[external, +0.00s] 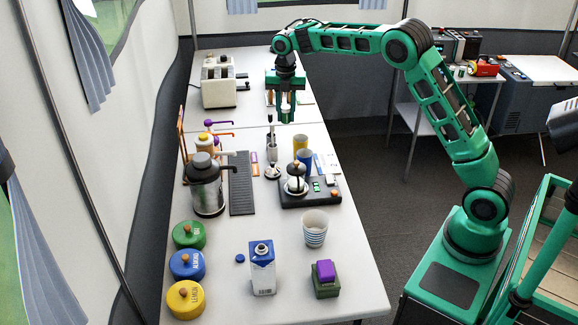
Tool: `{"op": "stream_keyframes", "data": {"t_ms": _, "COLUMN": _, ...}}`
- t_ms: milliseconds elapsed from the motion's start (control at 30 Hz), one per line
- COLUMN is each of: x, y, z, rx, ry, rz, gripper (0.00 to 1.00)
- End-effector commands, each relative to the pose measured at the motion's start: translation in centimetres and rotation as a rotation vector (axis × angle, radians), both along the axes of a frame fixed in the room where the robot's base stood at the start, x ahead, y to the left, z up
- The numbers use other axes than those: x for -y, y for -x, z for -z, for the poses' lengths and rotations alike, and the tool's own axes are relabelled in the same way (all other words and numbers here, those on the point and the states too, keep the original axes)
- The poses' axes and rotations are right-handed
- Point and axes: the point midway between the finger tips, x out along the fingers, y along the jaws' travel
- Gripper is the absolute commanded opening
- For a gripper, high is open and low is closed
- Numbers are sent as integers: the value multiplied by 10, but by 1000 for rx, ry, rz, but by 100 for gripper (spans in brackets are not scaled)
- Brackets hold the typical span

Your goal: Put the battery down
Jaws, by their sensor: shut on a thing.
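My gripper (285,112) points down over the far part of the long white table (225,304), in front of the toaster. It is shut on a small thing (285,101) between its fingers. I take this to be the battery, but it is too small and too covered by the fingers to make out clearly. Whether it touches the tabletop cannot be told from this view.
A toaster (218,82) stands left of the gripper.

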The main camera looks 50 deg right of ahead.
Motion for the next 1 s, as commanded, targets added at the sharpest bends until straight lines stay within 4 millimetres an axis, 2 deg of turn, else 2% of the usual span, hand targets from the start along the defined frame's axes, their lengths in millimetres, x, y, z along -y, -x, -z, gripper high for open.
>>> {"op": "stream_keyframes", "data": {"t_ms": 33, "x": -27, "y": 3, "z": -1, "rx": 1, "ry": -1, "rz": -41, "gripper": 0}}
{"op": "stream_keyframes", "data": {"t_ms": 267, "x": -132, "y": 27, "z": -1, "rx": 1, "ry": -1, "rz": -201, "gripper": 0}}
{"op": "stream_keyframes", "data": {"t_ms": 467, "x": -220, "y": 62, "z": -1, "rx": 0, "ry": -1, "rz": -345, "gripper": 0}}
{"op": "stream_keyframes", "data": {"t_ms": 600, "x": -277, "y": 93, "z": -1, "rx": 1, "ry": -1, "rz": -445, "gripper": 0}}
{"op": "stream_keyframes", "data": {"t_ms": 700, "x": -312, "y": 116, "z": -1, "rx": 0, "ry": 0, "rz": -511, "gripper": 0}}
{"op": "stream_keyframes", "data": {"t_ms": 800, "x": -338, "y": 135, "z": -1, "rx": 0, "ry": 0, "rz": -564, "gripper": 0}}
{"op": "stream_keyframes", "data": {"t_ms": 1000, "x": -372, "y": 164, "z": 0, "rx": 1, "ry": 0, "rz": -634, "gripper": 0}}
